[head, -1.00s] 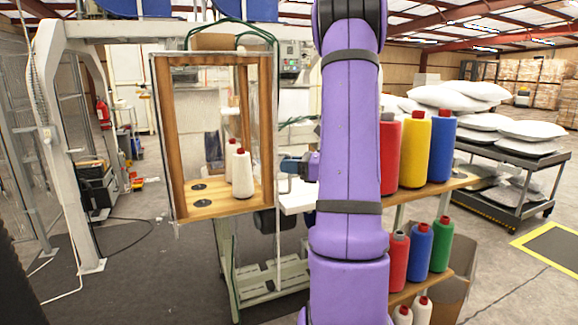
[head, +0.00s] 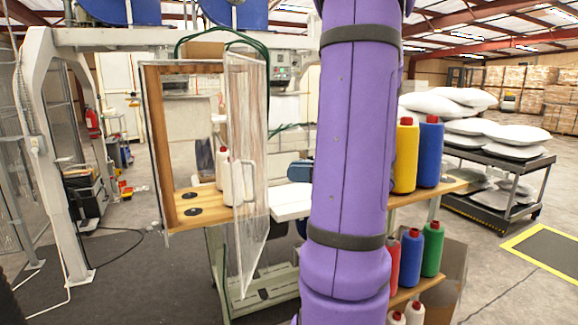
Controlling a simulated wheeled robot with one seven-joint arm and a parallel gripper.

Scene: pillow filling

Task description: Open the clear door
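The clear door (head: 250,225) stands swung out at an angle at the right side of the wood-framed cabinet (head: 155,150). Its pale handle (head: 248,182) is near the middle of its height. The cabinet front shows an opening to the left of the door. My purple arm stands upright in front of the scene and covers much of the middle right. A small blue-grey part (head: 300,170), perhaps of my gripper, shows at the arm's left edge, to the right of the handle and apart from it. The fingers cannot be made out.
White thread cones (head: 222,168) stand in the cabinet, partly behind the door. To the right, shelves hold yellow (head: 405,157), blue and other coloured cones, partly hidden by my arm. A cart (head: 500,180) carries white pillows. A white machine frame (head: 45,150) stands left. The floor between is open.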

